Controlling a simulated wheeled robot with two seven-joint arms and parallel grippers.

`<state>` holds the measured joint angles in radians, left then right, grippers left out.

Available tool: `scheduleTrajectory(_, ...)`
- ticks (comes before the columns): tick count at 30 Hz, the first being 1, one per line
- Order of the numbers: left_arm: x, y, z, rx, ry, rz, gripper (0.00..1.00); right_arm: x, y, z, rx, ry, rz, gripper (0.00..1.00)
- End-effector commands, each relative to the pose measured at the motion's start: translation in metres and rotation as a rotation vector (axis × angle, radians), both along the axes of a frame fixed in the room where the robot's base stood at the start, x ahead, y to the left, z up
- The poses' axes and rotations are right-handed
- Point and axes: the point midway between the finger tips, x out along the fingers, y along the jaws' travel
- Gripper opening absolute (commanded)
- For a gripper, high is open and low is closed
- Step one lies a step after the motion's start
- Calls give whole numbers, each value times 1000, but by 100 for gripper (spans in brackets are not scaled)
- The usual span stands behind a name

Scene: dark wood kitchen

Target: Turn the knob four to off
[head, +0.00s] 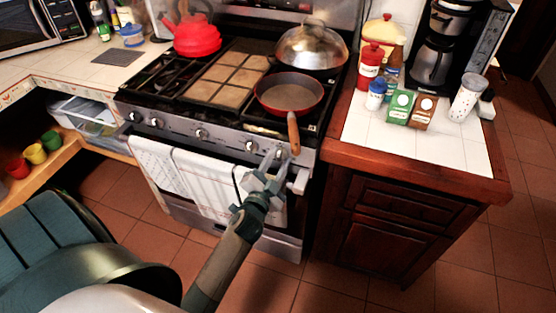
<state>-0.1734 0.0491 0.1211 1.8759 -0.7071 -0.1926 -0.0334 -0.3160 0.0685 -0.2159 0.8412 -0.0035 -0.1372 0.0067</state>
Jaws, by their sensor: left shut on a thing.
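The stove's front panel (178,128) carries a row of several round knobs, with one knob (201,133) near the middle and another (250,146) right of it. My left gripper (274,157) reaches up to the right end of the panel. Its fingers are shut on the knob there, the rightmost one, which is mostly hidden by them. No knob numbers are readable, and I cannot tell the knob's turn angle. My right gripper is not in view.
A red frying pan (289,94) sits on the front right burner, its wooden handle (293,134) sticking out over the panel just above my gripper. Towels (200,182) hang on the oven handle. A tiled counter (455,142) with jars and boxes stands right. Floor in front is clear.

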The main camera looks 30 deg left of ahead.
Motion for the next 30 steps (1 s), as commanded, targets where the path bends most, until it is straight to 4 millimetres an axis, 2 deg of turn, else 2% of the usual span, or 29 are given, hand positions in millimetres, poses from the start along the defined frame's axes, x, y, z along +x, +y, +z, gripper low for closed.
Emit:
scheduleTrajectory(5,0,0,0,2,0,-1,13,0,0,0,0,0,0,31)
scheduleTrajectory(6,0,0,0,2,0,-1,38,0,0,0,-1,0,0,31)
scheduleTrajectory(8,0,0,0,2,0,-1,52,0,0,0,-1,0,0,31)
scheduleTrajectory(9,0,0,0,2,0,-1,54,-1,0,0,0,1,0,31)
scheduleTrajectory(22,-5,-1,-1,0,0,0,54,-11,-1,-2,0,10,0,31)
scheduleTrajectory(26,-15,-4,-2,0,1,-1,54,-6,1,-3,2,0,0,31)
scheduleTrajectory(30,-33,-8,-2,-1,1,0,54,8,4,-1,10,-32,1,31)
